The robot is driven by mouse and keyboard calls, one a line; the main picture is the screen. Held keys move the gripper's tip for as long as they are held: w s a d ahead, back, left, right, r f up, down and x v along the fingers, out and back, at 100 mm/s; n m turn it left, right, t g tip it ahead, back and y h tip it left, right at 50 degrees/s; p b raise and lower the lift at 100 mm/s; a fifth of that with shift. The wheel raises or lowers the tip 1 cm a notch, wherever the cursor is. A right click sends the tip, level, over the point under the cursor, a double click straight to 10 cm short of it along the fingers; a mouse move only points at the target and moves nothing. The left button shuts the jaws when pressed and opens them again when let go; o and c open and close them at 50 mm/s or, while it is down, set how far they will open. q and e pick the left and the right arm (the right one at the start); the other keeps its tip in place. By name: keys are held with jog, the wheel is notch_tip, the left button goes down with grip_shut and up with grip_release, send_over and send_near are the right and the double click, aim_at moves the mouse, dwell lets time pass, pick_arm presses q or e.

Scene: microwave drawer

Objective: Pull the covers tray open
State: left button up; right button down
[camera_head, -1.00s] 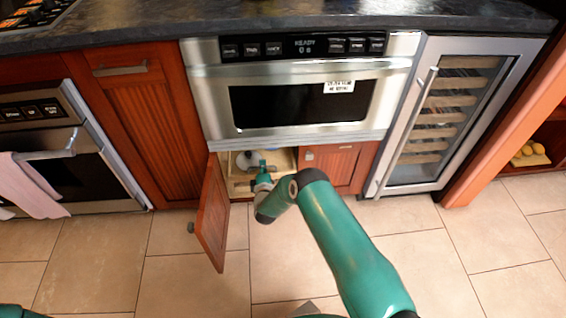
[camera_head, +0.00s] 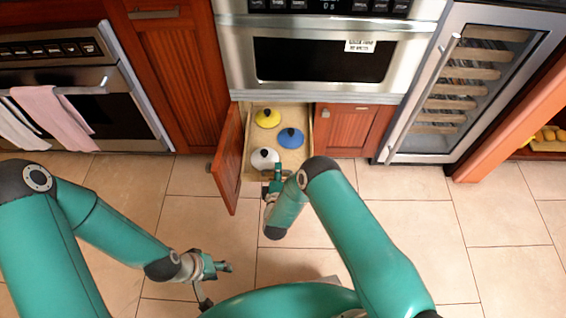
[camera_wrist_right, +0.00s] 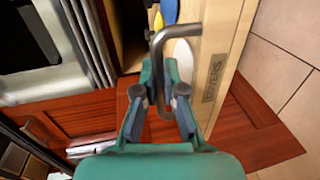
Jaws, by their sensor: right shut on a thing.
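The covers tray (camera_head: 263,138) is a light wooden drawer below the microwave, pulled out from its cabinet. A yellow cover (camera_head: 267,118), a blue cover (camera_head: 290,138) and a white cover (camera_head: 264,158) lie in it. In the right wrist view its front panel (camera_wrist_right: 228,55) carries dark lettering, and a bent grey metal handle (camera_wrist_right: 180,31) stands off it. My right gripper (camera_head: 277,176) is at the tray front, its fingers (camera_wrist_right: 161,95) shut on the handle. My left gripper (camera_head: 222,267) hangs above the floor, away from the tray; its jaw state is unclear.
A red cabinet door (camera_head: 229,165) stands open just left of the tray. A closed red door (camera_head: 350,130) is to its right. The microwave (camera_head: 325,85) is above, with a wine cooler (camera_head: 465,90) at right and an oven with towels (camera_head: 55,115) at left. The floor is clear.

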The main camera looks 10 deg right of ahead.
jog(key=shift+s+a+f, duration=0.2)
jog(key=shift+s+a, duration=0.2)
jog(key=shift+s, duration=0.15)
jog(key=c, duration=1.5)
grip_release()
jog(key=shift+c, duration=0.2)
jog(key=shift+w+d, duration=0.1)
jog(key=shift+r, duration=0.1)
jog(key=v, duration=1.2)
